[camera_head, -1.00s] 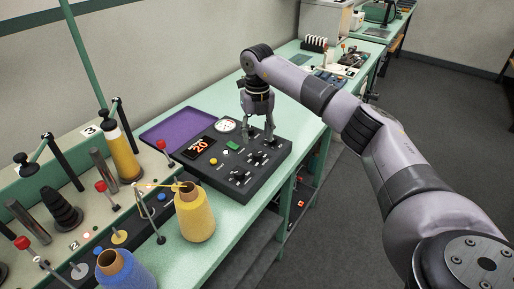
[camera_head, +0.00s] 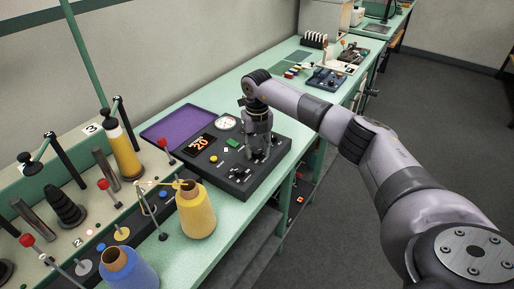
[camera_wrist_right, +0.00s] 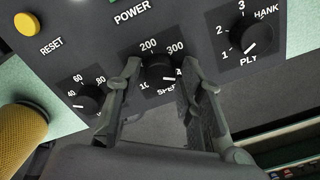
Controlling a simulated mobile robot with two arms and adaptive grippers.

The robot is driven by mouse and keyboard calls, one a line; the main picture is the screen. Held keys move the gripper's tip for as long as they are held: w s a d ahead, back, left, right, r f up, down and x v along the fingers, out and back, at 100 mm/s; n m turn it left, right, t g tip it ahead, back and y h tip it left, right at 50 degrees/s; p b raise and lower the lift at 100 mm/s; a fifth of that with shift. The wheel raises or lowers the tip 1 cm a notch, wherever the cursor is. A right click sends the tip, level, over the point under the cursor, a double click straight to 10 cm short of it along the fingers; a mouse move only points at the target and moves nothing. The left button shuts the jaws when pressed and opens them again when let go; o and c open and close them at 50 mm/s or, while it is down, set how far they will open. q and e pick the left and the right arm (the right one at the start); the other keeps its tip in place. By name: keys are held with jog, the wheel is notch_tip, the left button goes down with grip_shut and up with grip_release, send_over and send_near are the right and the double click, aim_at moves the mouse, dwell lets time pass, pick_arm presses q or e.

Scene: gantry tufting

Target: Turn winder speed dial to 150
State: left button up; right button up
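The winder control box (camera_head: 234,192) is dark and sits on the green bench. In the right wrist view the black SPEED dial (camera_wrist_right: 160,68) has marks 200 and 300 above it and a partly hidden mark starting with 10 at lower left. My right gripper (camera_head: 259,152) points down over the box. In the wrist view its two fingers (camera_wrist_right: 161,66) stand on either side of the SPEED dial, with small gaps visible, so it looks open around the dial. The display (camera_head: 200,145) shows orange digits 20. My left gripper is not in view.
The PLY dial (camera_wrist_right: 257,38) and another dial (camera_wrist_right: 88,98) flank the SPEED dial closely. A yellow RESET button (camera_wrist_right: 27,24) is at upper left. A yellow yarn cone (camera_head: 196,212) stands just left of the box, and a purple tray (camera_head: 176,131) lies behind it.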

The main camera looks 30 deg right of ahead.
grip_shut()
